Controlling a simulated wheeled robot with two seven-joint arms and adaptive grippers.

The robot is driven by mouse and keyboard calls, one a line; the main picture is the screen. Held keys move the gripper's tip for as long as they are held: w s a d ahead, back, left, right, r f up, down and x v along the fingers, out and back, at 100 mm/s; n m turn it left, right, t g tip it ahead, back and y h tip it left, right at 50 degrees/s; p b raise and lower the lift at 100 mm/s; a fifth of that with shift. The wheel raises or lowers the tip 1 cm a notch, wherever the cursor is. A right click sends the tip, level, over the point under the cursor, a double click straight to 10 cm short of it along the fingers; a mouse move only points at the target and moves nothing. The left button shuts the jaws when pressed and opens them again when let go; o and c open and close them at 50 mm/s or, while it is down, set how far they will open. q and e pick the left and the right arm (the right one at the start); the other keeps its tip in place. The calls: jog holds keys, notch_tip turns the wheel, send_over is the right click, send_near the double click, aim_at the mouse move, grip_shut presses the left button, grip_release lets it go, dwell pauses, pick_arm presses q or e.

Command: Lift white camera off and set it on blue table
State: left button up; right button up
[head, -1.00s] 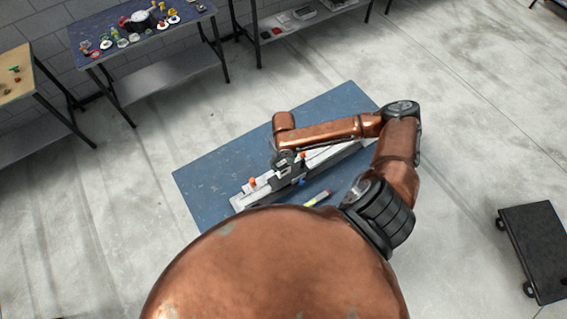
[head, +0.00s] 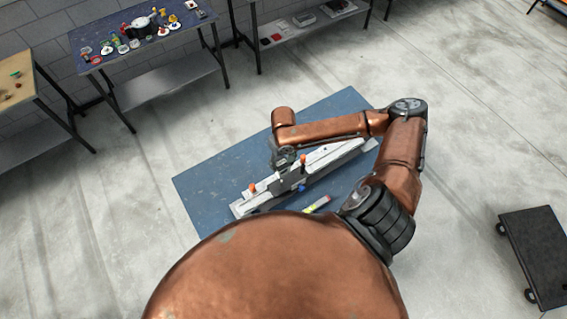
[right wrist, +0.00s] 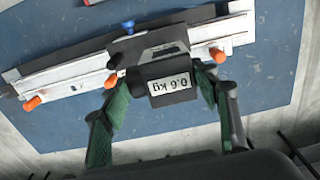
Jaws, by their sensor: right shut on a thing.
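A long white and grey slider rail (head: 338,154) with orange knobs lies across the blue table (head: 205,172). It also shows in the right wrist view (right wrist: 72,80). At its middle, in the right wrist view, is a dark grey block with a white "0.6 kg" label (right wrist: 170,86), seen upside down; I see no clearly white camera body. My right gripper (head: 284,157) is over the rail's middle. In the right wrist view its green-padded fingers (right wrist: 163,78) are shut on the block from both sides. Whether the block touches the rail is unclear. My left gripper is out of view.
A yellow-marked small stick (head: 317,204) lies on the blue table in front of the rail. The table's left part is bare. Behind stand a table with many small items (head: 97,62) and a wooden-topped table (head: 18,82). A black cart (head: 540,250) stands at right.

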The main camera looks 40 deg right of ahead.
aim_at(283, 161)
jog(key=shift+r, duration=3.3)
